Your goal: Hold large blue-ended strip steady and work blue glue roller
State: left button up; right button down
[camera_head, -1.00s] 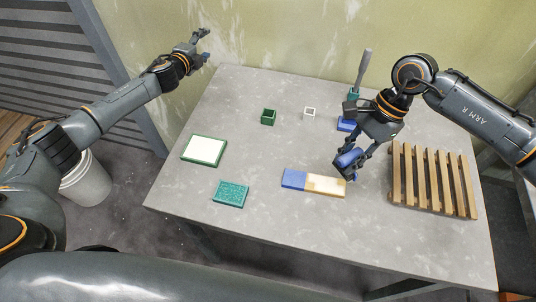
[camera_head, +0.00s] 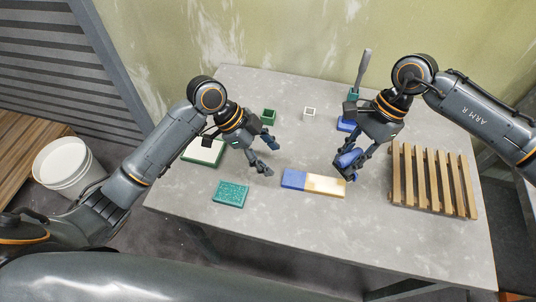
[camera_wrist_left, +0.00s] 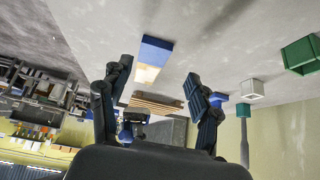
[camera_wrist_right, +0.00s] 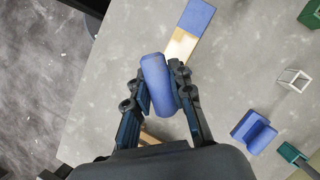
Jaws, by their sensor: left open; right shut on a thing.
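The large blue-ended strip (camera_head: 294,179) lies flat on the table, blue at its left end and pale wood with a whitish patch along the rest. It also shows in the left wrist view (camera_wrist_left: 155,52) and the right wrist view (camera_wrist_right: 196,18). My right gripper (camera_head: 348,168) is shut on the blue glue roller (camera_wrist_right: 158,84), at the strip's right end; I cannot tell whether the roller touches it. My left gripper (camera_head: 268,157) is open and empty above the table, left of the strip's blue end.
A wooden slatted pallet (camera_head: 432,180) is at the right. A teal sponge-like block (camera_head: 231,194), a green-edged white pad (camera_head: 203,152), a green cup (camera_head: 269,116), a white square frame (camera_head: 309,113) and a blue holder (camera_head: 346,124) also stand on the table. A white bucket (camera_head: 66,170) is on the floor.

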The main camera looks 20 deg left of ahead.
aim_at(288, 176)
pick_arm(q)
jog(key=shift+s+d, duration=0.2)
jog(key=shift+s, duration=0.1)
jog(key=shift+d+f, duration=0.15)
jog(key=shift+f, duration=0.1)
jog(key=x, duration=0.7)
grip_shut()
jog(key=shift+f, duration=0.1)
dwell(0.8)
jog(key=shift+o, duration=0.7)
grip_release()
